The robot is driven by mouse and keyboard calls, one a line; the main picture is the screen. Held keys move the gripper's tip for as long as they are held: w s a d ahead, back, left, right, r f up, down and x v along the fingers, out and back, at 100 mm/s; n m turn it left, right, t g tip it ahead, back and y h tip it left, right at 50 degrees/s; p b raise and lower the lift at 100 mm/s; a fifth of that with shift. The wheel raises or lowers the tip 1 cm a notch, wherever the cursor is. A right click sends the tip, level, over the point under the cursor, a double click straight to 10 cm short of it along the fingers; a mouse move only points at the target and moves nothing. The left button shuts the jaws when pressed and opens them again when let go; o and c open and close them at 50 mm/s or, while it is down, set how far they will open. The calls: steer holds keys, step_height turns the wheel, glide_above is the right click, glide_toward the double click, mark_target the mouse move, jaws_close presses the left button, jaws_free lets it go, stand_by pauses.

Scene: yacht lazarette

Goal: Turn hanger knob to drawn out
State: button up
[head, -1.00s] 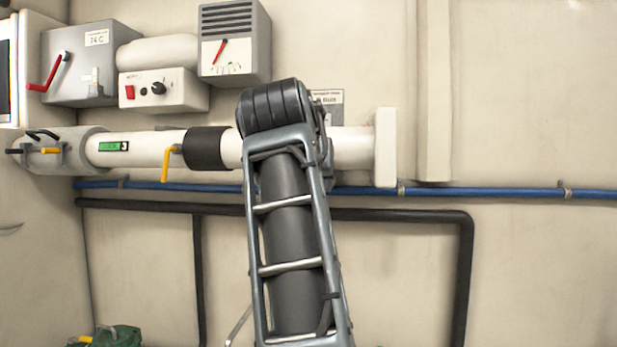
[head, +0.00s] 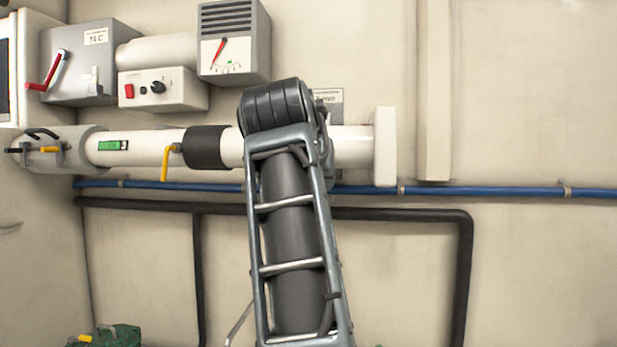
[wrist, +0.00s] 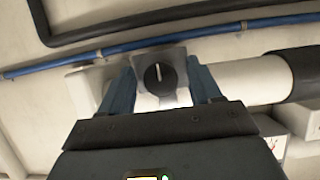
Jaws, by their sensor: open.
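In the wrist view a round black knob (wrist: 159,79) with a pale pointer line sits on a square grey mount in front of the white pipe (wrist: 245,80). The pointer line stands nearly upright in this picture. The blue fingers of my gripper (wrist: 163,84) are open, one on each side of the knob. I cannot tell whether either finger touches it. In the head view my arm hides the gripper and this knob; a grey label plate (head: 329,97) shows just above the pipe there.
A yellow lever (head: 166,163) and black collar (head: 206,148) are on the pipe to the left. A blue hose (head: 480,192) runs below it. A box with a small knob (head: 160,90) and a gauge box (head: 234,45) are above.

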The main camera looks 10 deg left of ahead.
steer(key=b+v, duration=0.1)
steer(key=v, duration=0.6)
steer(key=shift+s, duration=0.4)
